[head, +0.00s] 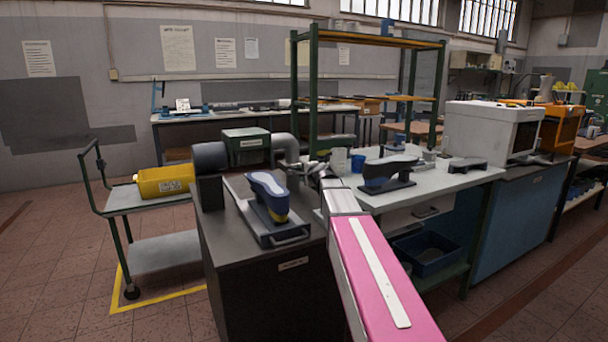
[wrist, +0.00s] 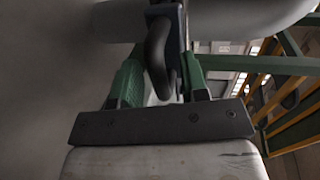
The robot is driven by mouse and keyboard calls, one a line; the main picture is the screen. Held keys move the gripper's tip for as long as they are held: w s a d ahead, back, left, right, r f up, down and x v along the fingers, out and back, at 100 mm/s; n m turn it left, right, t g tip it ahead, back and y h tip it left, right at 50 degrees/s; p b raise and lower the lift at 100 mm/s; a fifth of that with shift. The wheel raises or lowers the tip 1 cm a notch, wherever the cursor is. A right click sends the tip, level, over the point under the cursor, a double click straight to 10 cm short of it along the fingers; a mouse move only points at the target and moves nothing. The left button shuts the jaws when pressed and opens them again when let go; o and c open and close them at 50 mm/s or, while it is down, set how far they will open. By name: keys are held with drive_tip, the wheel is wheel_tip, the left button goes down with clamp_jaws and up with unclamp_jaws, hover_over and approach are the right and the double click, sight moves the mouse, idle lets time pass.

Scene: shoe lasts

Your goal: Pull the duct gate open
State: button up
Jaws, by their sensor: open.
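The duct shows in the head view as a grey bent pipe (head: 287,146) behind the dark bench. In the wrist view a pale grey rounded duct (wrist: 225,18) fills the top. A dark curved handle (wrist: 157,45), apparently the duct gate's, hangs in front of it beside a thin upright edge. My gripper (wrist: 163,78) has its green fingers apart, with the handle's lower end between them; I cannot tell whether they touch it. In the head view my gripper (head: 322,170) is small, near the duct, and partly hidden by my pink arm. The gate plate is not clearly visible there.
A blue shoe last (head: 268,192) stands on a dark bench (head: 228,222). Another dark last (head: 388,170) is on the pale table (head: 455,178) at right. A green-posted rack (head: 296,95) stands behind. A yellow bin (head: 165,182) sits on a trolley at left.

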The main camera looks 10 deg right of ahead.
clamp_jaws()
drive_tip(key=f+v, duration=0.1)
drive_tip(key=v, duration=0.6)
drive_tip(key=shift+s+f, duration=0.35)
unclamp_jaws()
drive_tip(key=shift+d, duration=0.1)
drive_tip(key=v, duration=1.1)
